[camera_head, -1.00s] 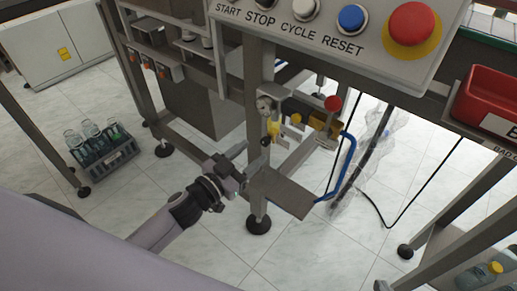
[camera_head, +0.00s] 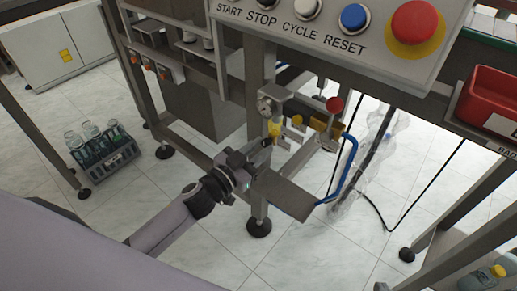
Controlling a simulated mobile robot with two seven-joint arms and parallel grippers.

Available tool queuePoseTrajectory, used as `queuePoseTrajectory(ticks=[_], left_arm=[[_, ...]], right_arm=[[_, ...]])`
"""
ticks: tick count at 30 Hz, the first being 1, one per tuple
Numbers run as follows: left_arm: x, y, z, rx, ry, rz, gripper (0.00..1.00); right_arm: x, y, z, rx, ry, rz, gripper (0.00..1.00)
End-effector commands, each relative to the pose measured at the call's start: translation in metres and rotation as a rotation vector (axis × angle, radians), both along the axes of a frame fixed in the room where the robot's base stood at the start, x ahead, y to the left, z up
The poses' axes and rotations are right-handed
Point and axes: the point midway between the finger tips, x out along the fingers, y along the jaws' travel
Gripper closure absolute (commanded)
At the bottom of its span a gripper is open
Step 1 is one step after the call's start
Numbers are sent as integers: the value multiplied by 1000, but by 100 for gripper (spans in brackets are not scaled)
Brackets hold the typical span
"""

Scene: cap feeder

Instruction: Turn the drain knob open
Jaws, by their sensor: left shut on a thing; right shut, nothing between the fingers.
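An air-service unit is mounted low on the machine frame, with a round gauge (camera_head: 264,105) and a yellow bowl (camera_head: 275,128). A small dark drain knob sits just below the bowl. My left gripper (camera_head: 267,143) reaches up from the lower left and is shut on the drain knob, whose surface is mostly hidden by the fingers. The bowl stands right above the fingertips. How far the knob is turned cannot be made out. My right gripper is not in view.
A red knob (camera_head: 334,104) and a blue hose (camera_head: 350,165) are to the right of the unit. A grey plate (camera_head: 287,195) juts out below. A control panel (camera_head: 385,45) hangs above. A bottle crate (camera_head: 106,165) stands on the floor at left.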

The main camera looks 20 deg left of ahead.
Motion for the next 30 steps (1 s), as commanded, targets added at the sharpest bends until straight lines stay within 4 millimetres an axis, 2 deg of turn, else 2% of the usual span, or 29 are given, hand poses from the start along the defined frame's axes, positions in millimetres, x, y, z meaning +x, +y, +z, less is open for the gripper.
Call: queuePoseTrajectory(ticks=[11, 30], left_arm=[[0, 0, 1, 117, -41, 0, 100], [0, 0, 1, 664, -239, 0, 100]], right_arm=[[-1, -2, 3, 0, 4, -5, 100], [-11, -14, -6, -8, 46, -31, 100]])
